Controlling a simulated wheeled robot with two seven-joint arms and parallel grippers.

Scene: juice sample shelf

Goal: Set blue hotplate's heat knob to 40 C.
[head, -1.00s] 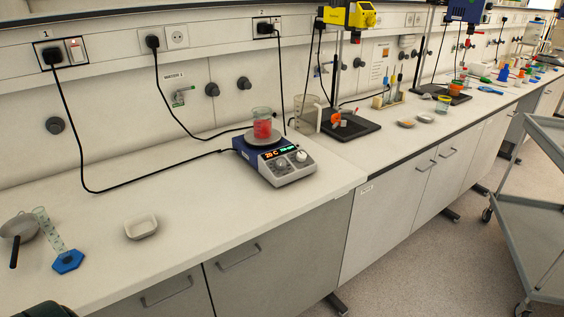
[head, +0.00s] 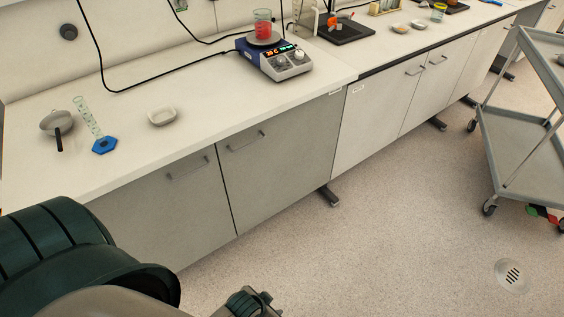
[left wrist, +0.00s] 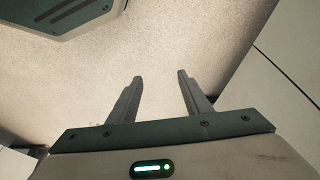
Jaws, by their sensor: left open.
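The blue hotplate (head: 275,70) stands at the back of the bench in the head view, upper middle. Its front panel has a lit red and green display (head: 279,49), too small to read surely, and a pale knob (head: 299,54) at the right; a second knob is hard to make out. A beaker of red liquid (head: 263,27) stands on its round plate. My left gripper is open and empty in the left wrist view (left wrist: 160,76), over the floor. In the head view only part of my left arm shows, low down, well away from the hotplate. My right gripper is out of view.
A white dish (head: 162,116), a cylinder on a blue hexagonal foot (head: 104,145) and a grey pan (head: 56,122) stand on the left bench. A black cable runs behind them. A grey trolley (head: 520,150) stands at right.

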